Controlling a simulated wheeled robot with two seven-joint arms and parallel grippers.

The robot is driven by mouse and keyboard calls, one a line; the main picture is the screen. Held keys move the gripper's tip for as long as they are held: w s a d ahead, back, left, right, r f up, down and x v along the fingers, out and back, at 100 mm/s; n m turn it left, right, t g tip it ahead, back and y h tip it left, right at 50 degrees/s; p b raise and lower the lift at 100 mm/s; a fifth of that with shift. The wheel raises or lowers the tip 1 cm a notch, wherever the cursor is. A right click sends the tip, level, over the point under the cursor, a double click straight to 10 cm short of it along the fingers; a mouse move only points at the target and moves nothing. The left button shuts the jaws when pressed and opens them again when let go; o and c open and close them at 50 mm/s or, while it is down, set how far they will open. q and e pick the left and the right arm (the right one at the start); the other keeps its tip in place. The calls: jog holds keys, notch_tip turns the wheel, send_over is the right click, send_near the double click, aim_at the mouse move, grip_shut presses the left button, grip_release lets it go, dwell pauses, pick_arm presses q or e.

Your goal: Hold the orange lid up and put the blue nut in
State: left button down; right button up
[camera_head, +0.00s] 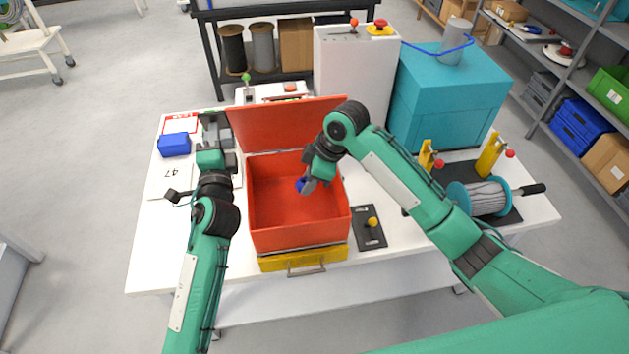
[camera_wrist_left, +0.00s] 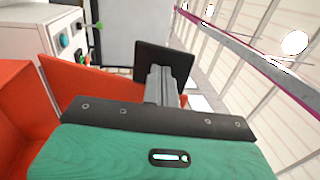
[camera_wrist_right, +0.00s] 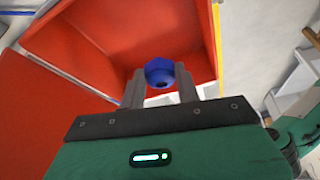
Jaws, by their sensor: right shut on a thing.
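The red-orange box (camera_head: 262,200) stands on the white table with its inside empty. Its orange lid (camera_head: 285,122) is raised at the back edge; it also shows in the left wrist view (camera_wrist_left: 90,85). My left gripper (camera_head: 212,122) is at the lid's left edge, its fingers together; I cannot tell if they touch the lid. My right gripper (camera_head: 306,186) is over the box opening, shut on the blue nut (camera_wrist_right: 160,72). The nut also shows between the fingertips in the head view (camera_head: 300,184), partly hidden.
A blue block (camera_head: 174,144) lies left of the box. A yellow drawer (camera_head: 275,262) sits under it. A black plate with a yellow knob (camera_head: 371,226) is at its right. A cable reel (camera_head: 488,196) stands further right. A white cabinet (camera_head: 352,75) stands behind.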

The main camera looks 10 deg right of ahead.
jog(key=shift+f, duration=6.65)
jog(key=o, duration=1.1)
notch_tip(320, 180, up, 13)
jog(key=s+d+r, duration=0.1)
jog(key=s+d, duration=0.1)
jog(key=s, duration=0.8)
jog(key=s+d+r, duration=0.1)
jog(key=s+d, duration=0.1)
jog(key=s, duration=0.8)
